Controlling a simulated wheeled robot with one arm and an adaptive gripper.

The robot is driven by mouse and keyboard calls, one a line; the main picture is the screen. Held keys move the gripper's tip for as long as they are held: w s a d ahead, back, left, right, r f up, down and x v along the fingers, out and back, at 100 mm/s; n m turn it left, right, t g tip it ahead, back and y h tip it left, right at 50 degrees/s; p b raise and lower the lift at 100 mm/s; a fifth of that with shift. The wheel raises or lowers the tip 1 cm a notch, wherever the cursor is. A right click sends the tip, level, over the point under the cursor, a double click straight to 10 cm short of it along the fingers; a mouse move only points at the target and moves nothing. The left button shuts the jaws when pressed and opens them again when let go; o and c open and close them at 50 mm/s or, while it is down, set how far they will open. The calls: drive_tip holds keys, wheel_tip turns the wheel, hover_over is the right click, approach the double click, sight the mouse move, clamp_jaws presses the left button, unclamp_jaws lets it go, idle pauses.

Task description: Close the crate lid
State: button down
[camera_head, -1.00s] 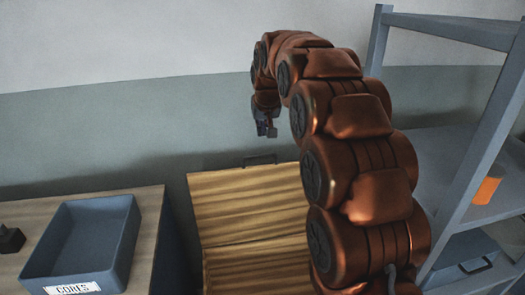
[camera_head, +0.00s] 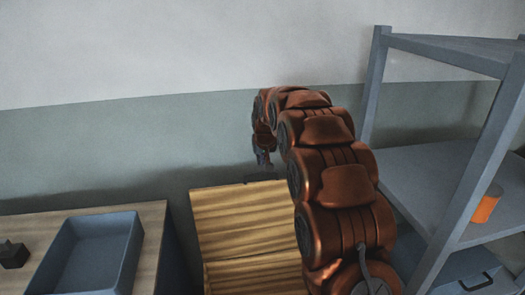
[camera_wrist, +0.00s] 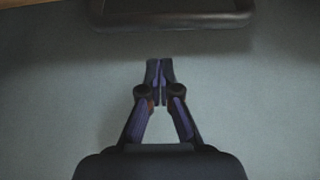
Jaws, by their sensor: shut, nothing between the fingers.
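The crate's wooden lid (camera_head: 238,218) stands open and raised, with light and dark grain stripes. Its lower edge meets the striped wood of the crate (camera_head: 258,276) below, which my arm partly hides. A dark handle (camera_head: 259,178) sits on the lid's top edge. My gripper (camera_head: 263,163) hangs just above this handle, pointing down. In the wrist view my gripper (camera_wrist: 159,70) is shut and empty, and the dark handle (camera_wrist: 172,18) spans the top, apart from the fingertips. A strip of the wooden lid (camera_wrist: 22,3) shows at the top left.
A table (camera_head: 156,226) at the left bears a blue-grey tray (camera_head: 128,262) and a small dark block (camera_head: 13,256). A grey metal shelf (camera_head: 430,185) at the right holds an orange cylinder (camera_head: 487,205). A plain wall (camera_head: 150,130) stands behind the lid.

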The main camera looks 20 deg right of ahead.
drive_tip(key=shift+s+a+f+p, duration=0.1)
drive_tip(key=shift+s+a+p, duration=0.1)
drive_tip(key=shift+s, duration=0.45)
drive_tip(key=shift+s+a+f+p, duration=0.1)
drive_tip(key=shift+s+p, duration=0.1)
drive_tip(key=shift+s, duration=0.4)
drive_tip(key=shift+s+a+p, duration=0.1)
drive_tip(key=shift+s+p, duration=0.1)
drive_tip(key=shift+s, duration=0.45)
drive_tip(key=shift+s, duration=0.1)
